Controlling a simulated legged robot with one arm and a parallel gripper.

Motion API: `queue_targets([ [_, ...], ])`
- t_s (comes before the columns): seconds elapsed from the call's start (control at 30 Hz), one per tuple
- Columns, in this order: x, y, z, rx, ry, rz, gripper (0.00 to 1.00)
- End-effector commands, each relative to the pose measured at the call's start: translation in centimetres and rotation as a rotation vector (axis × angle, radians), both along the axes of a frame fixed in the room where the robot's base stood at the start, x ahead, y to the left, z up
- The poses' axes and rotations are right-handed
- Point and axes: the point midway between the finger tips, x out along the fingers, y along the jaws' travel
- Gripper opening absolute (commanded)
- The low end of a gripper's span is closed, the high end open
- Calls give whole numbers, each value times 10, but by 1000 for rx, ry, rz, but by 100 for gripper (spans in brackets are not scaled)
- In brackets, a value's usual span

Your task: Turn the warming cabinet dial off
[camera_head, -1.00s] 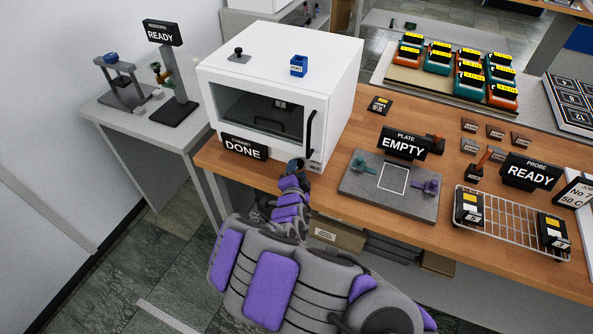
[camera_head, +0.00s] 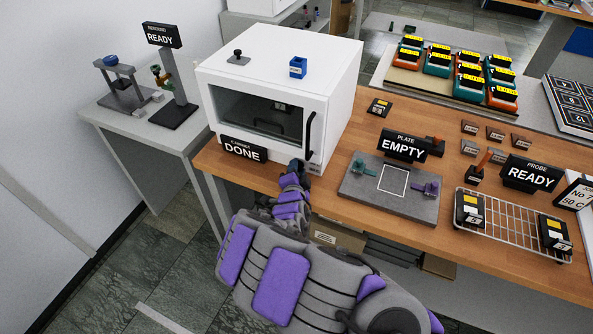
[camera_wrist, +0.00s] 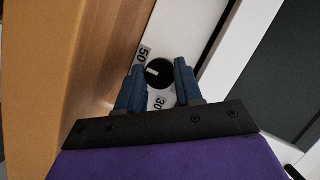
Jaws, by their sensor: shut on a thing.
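The warming cabinet (camera_head: 318,88) is a white box with a dark window, a black door handle and a "DONE" sign in front. Its dial (camera_wrist: 158,73) is a black round knob with a white mark, seen in the wrist view between labels reading 50 and 30. The mark lies on the dial's left side in that view. My gripper (camera_wrist: 158,70) has its two blue fingers on either side of the dial, shut on it. In the head view my gripper (camera_head: 297,166) is at the cabinet's lower front right corner, and the dial is hidden.
A grey plate fixture (camera_head: 360,195) with an "EMPTY" sign stands right of my gripper. A wire rack (camera_head: 510,228) with black blocks is farther right. The wooden bench's front edge (camera_head: 330,212) runs below my gripper. A side table (camera_head: 115,120) with a "READY" sign stands at the left.

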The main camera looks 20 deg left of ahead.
Motion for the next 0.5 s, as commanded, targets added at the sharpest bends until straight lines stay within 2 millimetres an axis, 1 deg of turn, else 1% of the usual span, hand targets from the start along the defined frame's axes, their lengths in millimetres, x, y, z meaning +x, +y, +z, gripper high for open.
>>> queue_targets([
  [0.27, 0, -1, -1, -24, 6, -3, 5],
  [0.5, -1, -1, -1, -139, 19, -3, 5],
])
